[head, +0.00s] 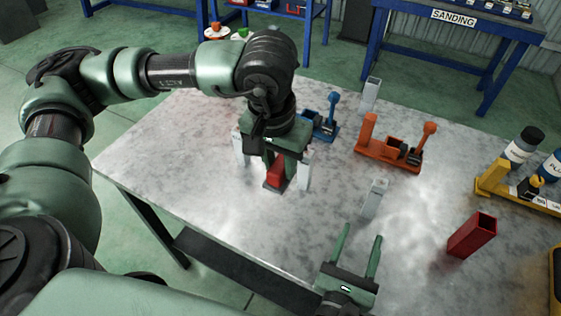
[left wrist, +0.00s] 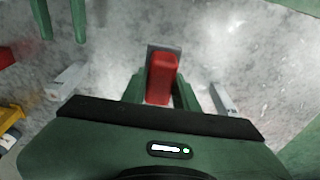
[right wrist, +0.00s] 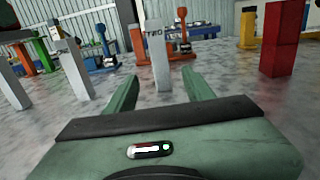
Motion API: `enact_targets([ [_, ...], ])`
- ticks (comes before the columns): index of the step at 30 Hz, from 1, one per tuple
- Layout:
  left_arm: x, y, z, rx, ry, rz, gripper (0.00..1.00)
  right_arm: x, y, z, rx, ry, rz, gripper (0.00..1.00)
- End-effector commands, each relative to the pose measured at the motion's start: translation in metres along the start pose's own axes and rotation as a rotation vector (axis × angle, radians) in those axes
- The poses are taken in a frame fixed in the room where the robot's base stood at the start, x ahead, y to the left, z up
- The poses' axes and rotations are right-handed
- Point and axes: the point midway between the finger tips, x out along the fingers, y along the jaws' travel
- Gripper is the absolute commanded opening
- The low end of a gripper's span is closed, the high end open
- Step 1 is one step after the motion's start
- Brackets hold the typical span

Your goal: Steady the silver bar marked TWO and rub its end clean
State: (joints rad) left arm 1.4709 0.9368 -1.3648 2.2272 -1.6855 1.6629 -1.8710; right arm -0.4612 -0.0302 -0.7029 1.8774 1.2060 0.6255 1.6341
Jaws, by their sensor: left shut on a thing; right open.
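The silver bar marked TWO (right wrist: 157,52) stands upright in the right wrist view, ahead of the fingers, its lettering near the top. In the head view the upright silver bar (head: 375,198) beyond my right gripper appears to be this one. My right gripper (head: 360,244) is open and empty, its fingers pointing at the bar but apart from it. My left gripper (head: 275,163) is shut on a red block (head: 275,172) with a grey base (left wrist: 167,49), low over the table left of the bar. Whether the grey base touches the table is unclear.
Other silver bars (head: 240,147) (head: 305,172) stand close beside my left gripper, and one (head: 370,93) stands at the back. An orange fixture (head: 385,150), blue fixture (head: 325,122), red square tube (head: 472,235) and yellow rack (head: 500,185) stand on the metal table (head: 170,150).

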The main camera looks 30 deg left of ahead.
Motion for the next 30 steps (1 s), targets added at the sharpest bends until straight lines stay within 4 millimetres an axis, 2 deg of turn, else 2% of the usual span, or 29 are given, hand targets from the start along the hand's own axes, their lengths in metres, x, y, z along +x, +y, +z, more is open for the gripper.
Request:
enact_targets([
  [18, -0.017, 0.0, -0.003, 0.0, 0.001, 0.0, 0.0, 0.088, 0.0, 0.002, 0.0, -0.001, -0.001, 0.53],
  [24, -0.018, 0.0, -0.003, 0.0, 0.001, 0.0, 0.0, 0.106, 0.0, 0.001, -0.001, -0.001, 0.0, 0.53],
  [30, -0.019, 0.0, -0.003, 0.0, 0.001, 0.0, 0.0, 0.113, 0.0, 0.0, 0.0, 0.0, 0.0, 0.53],
])
